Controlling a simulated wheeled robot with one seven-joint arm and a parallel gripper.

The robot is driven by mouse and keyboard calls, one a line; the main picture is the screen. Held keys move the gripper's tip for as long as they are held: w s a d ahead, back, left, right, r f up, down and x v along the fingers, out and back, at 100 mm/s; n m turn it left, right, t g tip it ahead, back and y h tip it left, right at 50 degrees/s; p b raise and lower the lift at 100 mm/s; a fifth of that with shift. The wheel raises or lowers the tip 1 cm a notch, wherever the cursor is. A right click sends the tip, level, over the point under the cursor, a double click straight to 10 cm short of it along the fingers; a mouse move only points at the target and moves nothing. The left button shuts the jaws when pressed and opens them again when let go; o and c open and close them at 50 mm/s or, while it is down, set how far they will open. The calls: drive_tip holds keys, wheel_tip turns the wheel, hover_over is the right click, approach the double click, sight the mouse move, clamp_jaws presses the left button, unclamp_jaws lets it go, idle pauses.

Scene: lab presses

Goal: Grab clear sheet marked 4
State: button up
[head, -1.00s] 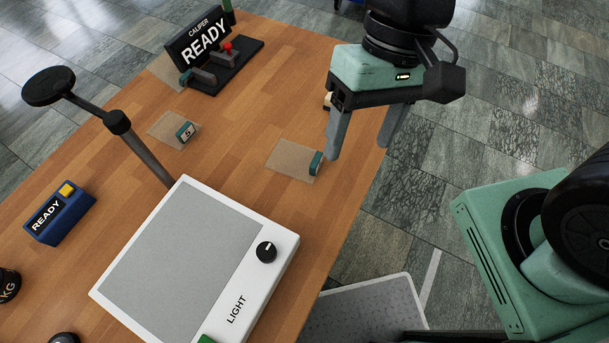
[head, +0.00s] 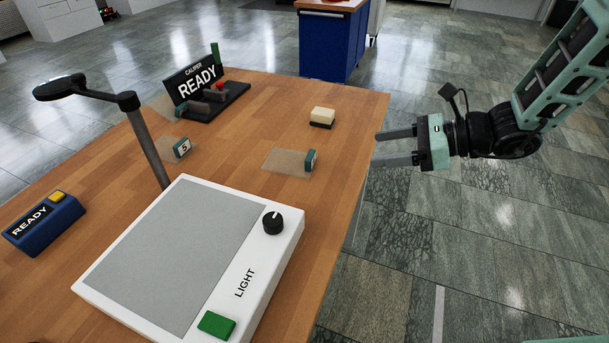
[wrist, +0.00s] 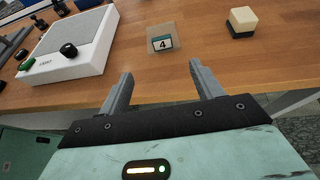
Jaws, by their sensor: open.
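The clear sheet marked 4 (wrist: 164,33) lies flat on the wooden table in the wrist view, its teal tab with a white label (wrist: 162,43) facing me. In the head view the same sheet (head: 284,162) lies near the table's right edge, its tab (head: 310,160) seen edge-on with the number hidden. My gripper (head: 380,147) is open and empty, at the table's right edge and to the right of the tab, its fingers pointing left. In the wrist view my gripper (wrist: 158,82) has its two fingers spread apart, with the sheet ahead between them and not touched.
A cream block on a dark base (head: 322,116) sits behind the sheet. The white light box (head: 270,258) stands in front, left. Another clear sheet with tab 5 (head: 181,148), the caliper stand (head: 212,96) and a blue READY box (head: 44,222) are farther left. Bare wood surrounds the sheet.

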sight(314, 155)
drive_tip(key=p+x, duration=0.1)
drive_tip(key=x, duration=1)
drive_tip(key=shift+a+f, duration=0.15)
drive_tip(key=shift+w+p+x, duration=0.1)
drive_tip(key=shift+p+x, duration=0.3)
drive_tip(key=shift+x, duration=1)
drive_tip(key=shift+w+p+x, duration=0.15)
drive_tip(key=shift+p+x, duration=0.25)
drive_tip(key=shift+x, duration=0.95)
drive_tip(key=shift+c, duration=0.3)
drive_tip(key=c, duration=1.1)
